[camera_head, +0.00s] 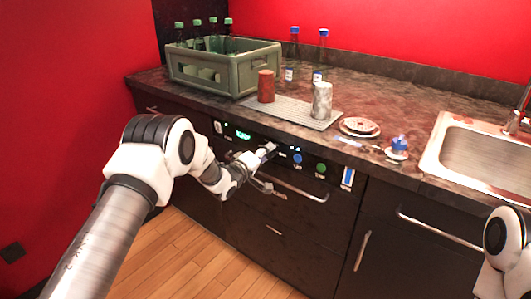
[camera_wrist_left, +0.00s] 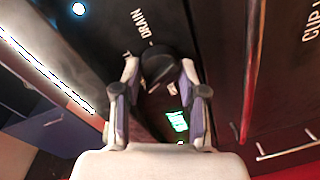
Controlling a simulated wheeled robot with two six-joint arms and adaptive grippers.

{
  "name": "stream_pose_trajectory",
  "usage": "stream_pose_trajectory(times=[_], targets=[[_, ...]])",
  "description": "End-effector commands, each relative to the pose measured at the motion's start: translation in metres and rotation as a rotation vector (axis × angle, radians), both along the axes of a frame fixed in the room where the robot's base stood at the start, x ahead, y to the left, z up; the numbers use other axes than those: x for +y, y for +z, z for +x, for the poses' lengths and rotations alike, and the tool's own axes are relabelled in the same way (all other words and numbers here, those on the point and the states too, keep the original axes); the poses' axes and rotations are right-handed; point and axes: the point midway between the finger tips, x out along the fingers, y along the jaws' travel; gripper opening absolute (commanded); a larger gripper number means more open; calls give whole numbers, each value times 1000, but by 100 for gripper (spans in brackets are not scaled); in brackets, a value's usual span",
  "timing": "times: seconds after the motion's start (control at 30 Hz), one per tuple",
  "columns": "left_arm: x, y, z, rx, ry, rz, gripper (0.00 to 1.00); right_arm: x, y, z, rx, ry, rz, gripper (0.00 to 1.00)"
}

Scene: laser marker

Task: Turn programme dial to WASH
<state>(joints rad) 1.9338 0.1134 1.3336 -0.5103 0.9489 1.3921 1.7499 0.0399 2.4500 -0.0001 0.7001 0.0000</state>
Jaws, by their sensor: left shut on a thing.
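The programme dial (camera_wrist_left: 160,62) is a dark round knob on the black machine front, seen in the left wrist view between my fingertips. My left gripper (camera_wrist_left: 159,72) is shut on it, one finger on each side. The word DRAIN is printed on the panel beyond the dial. Other lettering by the dial is partly covered, and I cannot read where the dial points. In the head view my left gripper (camera_head: 264,153) is at the control panel and hides the dial. My right gripper is not in view; only part of that arm shows at the lower right.
The panel has a lit green display (camera_head: 242,134), a blue button (camera_head: 297,158) and a green button (camera_head: 321,167). A bar handle (camera_head: 295,190) runs below.

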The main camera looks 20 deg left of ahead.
Motion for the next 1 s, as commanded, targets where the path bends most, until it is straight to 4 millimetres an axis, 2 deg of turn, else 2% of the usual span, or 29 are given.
stream_pose_trajectory(times=[0.6, 0.63, 0.67, 0.7, 1.0], targets=[[1, 1, 0, 14, 1, -44, 7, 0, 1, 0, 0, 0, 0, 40], [1, 1, 0, 14, 1, -44, 52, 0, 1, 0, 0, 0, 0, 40], [1, 1, 0, 14, 1, -44, 63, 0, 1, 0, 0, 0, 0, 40], [0, 1, 0, 13, 1, -43, 67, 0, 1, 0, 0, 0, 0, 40], [1, 0, -1, 15, 0, -44, 67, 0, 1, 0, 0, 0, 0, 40]])
